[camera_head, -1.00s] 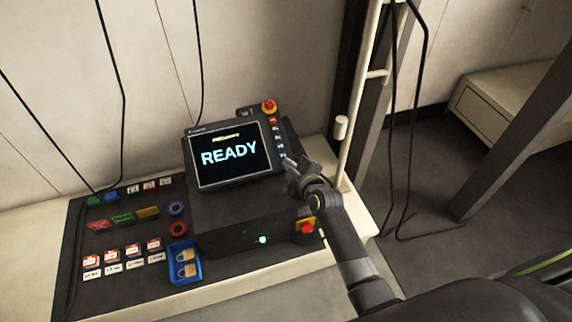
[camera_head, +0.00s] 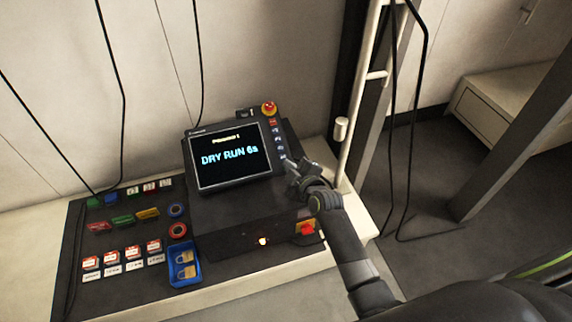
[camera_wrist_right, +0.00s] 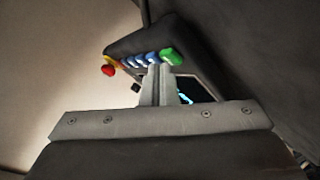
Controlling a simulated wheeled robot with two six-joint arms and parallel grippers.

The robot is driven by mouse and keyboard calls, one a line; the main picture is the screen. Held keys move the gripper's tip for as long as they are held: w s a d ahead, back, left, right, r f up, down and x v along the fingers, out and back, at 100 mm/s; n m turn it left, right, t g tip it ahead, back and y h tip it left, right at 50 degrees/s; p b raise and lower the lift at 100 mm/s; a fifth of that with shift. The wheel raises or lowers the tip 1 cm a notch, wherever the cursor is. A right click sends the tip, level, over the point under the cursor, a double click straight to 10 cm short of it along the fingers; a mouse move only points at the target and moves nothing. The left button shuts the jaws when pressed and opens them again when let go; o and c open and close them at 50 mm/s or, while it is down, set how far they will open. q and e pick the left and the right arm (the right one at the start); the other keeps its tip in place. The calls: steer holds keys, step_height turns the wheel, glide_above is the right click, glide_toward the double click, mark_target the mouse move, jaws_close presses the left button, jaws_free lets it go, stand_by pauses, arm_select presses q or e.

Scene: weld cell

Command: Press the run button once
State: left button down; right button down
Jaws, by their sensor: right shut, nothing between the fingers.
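The control panel's screen (camera_head: 230,158) reads "DRY RUN 6s" in blue. A column of small buttons (camera_head: 278,142) runs down the right side of the panel. In the right wrist view, a green button (camera_wrist_right: 172,57) stands at the end of a row of blue buttons (camera_wrist_right: 138,59). My right gripper (camera_head: 290,166) is shut and empty beside the lower end of the button column. In the right wrist view its fingertips (camera_wrist_right: 158,68) are close to the green button; I cannot tell whether they touch it. My left gripper is not in view.
A red emergency stop (camera_head: 269,107) sits at the panel's top right. A red knob (camera_head: 307,228) is on the console front, near my right arm. A blue tray with padlocks (camera_head: 173,273) and several tags lie left. A pale post (camera_head: 357,110) stands right of the gripper.

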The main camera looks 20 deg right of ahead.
steer(key=shift+s+r, duration=0.3)
steer(key=shift+r, duration=0.2)
steer(key=r+p, duration=0.1)
steer(key=s+r+p, duration=0.1)
steer(key=r+p, duration=0.1)
steer(key=s+r+p, duration=0.1)
steer(key=shift+s+r+p, duration=0.15)
steer(key=shift+r+p, duration=0.15)
stand_by(0.3)
stand_by(0.4)
